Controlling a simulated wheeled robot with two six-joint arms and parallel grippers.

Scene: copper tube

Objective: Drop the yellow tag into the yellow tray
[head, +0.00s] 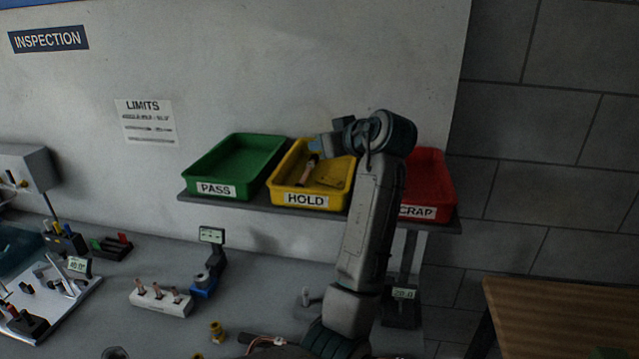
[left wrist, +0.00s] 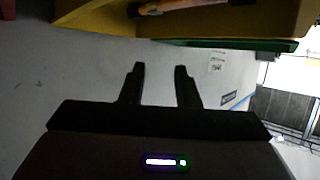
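The yellow tray (head: 313,201), labelled HOLD, stands on the shelf between the green and red trays. A slim copper-coloured piece with a dark part (head: 309,170) lies inside it. The left wrist view shows this piece (left wrist: 178,5) at the top edge, in the yellow tray (left wrist: 265,22). I cannot make out a separate yellow tag; yellow on yellow is hard to tell. My left gripper (head: 322,146) is above the tray's back part. Its fingers (left wrist: 161,84) are apart with nothing between them. My right gripper is not in view.
The green PASS tray (head: 216,190) is to the left, and the red SCRAP tray (head: 430,191) to the right, partly behind my arm. Below on the bench are a white block with several copper pieces (head: 161,299) and a blue gauge (head: 205,284). The wall is close behind the trays.

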